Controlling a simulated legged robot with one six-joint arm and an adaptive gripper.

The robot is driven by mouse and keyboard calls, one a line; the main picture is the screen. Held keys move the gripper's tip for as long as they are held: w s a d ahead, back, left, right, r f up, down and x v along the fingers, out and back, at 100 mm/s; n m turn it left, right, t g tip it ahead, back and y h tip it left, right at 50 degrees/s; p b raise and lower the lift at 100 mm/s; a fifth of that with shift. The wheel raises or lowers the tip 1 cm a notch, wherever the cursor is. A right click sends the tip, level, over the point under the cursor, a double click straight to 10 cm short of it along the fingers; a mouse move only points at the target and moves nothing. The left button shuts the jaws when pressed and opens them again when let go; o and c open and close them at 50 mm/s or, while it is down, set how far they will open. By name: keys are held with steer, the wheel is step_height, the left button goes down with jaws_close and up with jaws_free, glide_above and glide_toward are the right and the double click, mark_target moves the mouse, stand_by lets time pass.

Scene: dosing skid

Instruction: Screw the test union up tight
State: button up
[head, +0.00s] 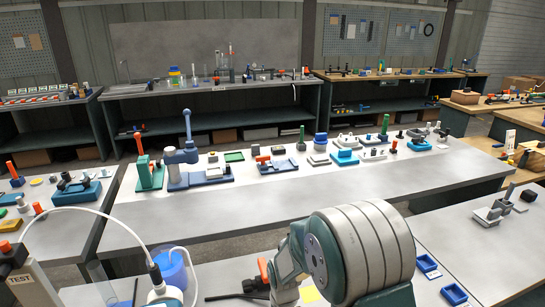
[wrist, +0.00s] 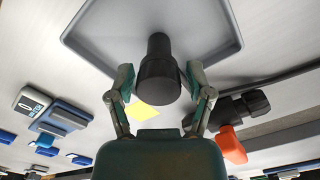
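In the wrist view a black cylinder (wrist: 160,72), thicker at its near end, stands between my gripper's fingers, over a grey shallow tray (wrist: 222,22). I take it for the test union but cannot be sure. My gripper (wrist: 162,84) is open, with one finger on each side of the cylinder. A gap seems to show on both sides, so the fingers look apart from it. How far the union is screwed up cannot be seen. In the head view my arm hides the gripper and the cylinder.
An orange-handled valve with black fittings (wrist: 231,143) lies close right of my gripper; its orange handle shows in the head view (head: 263,268). A yellow square (wrist: 143,110) lies near the left finger. A TEST-labelled post (head: 18,277) and white hose stand at left.

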steer(key=shift+o, duration=0.4)
steer(key=shift+a, duration=0.1)
steer(key=shift+r, duration=3.5)
